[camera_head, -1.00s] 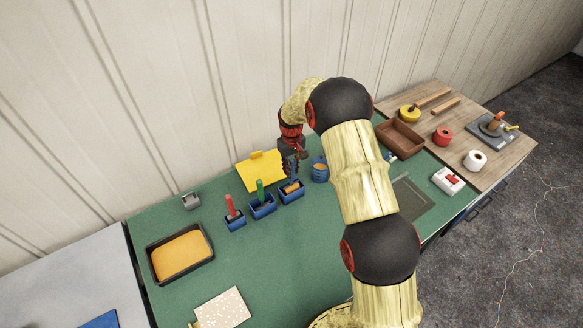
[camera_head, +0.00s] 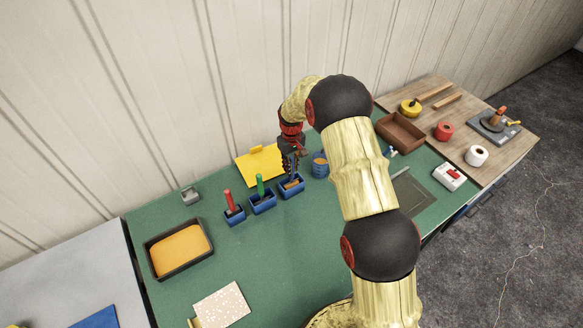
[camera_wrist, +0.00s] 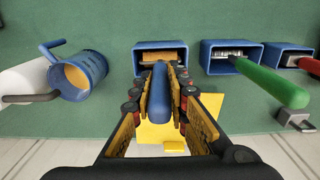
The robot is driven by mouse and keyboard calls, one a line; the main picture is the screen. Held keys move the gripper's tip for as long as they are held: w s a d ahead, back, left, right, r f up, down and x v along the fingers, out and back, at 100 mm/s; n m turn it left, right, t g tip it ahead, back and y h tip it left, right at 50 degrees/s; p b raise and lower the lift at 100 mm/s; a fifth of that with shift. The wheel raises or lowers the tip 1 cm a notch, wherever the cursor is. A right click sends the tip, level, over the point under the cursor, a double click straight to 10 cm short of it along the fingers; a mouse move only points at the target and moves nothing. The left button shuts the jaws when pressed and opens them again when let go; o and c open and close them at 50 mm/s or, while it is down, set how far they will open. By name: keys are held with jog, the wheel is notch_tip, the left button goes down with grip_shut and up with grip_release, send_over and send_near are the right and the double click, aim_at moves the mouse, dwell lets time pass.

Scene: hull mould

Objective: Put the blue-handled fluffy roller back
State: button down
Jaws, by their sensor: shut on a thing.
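My gripper (camera_head: 291,166) is shut on the blue handle (camera_wrist: 159,93) of the fluffy roller. In the wrist view the handle stands between the two fingers, pointing towards the camera. An orange-tan roller head (camera_wrist: 161,59) shows at the far end of the handle, inside the opening of a blue holder (camera_wrist: 139,60). The same holder shows in the head view (camera_head: 292,193), at the right end of a row of three. I cannot tell whether the head touches the holder's floor. The fingers hide part of the handle and holder.
Beside it are holders with a green-handled tool (camera_head: 260,186) and a red-handled tool (camera_head: 229,200). A blue pot (camera_head: 320,170) stands close on the right. A yellow sheet (camera_head: 258,165) lies behind. An orange-filled tray (camera_head: 180,250) is at the left. The green table front is mostly clear.

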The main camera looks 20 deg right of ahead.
aim_at(292, 157)
jog(key=shift+f, duration=0.2)
jog(key=shift+f+b, duration=0.35)
jog(key=shift+f, duration=0.1)
jog(key=c, duration=1.8)
grip_release()
jog(key=shift+r, duration=0.1)
jog(key=shift+o, duration=0.7)
notch_tip(292, 157, up, 12)
jog(key=shift+f, duration=0.1)
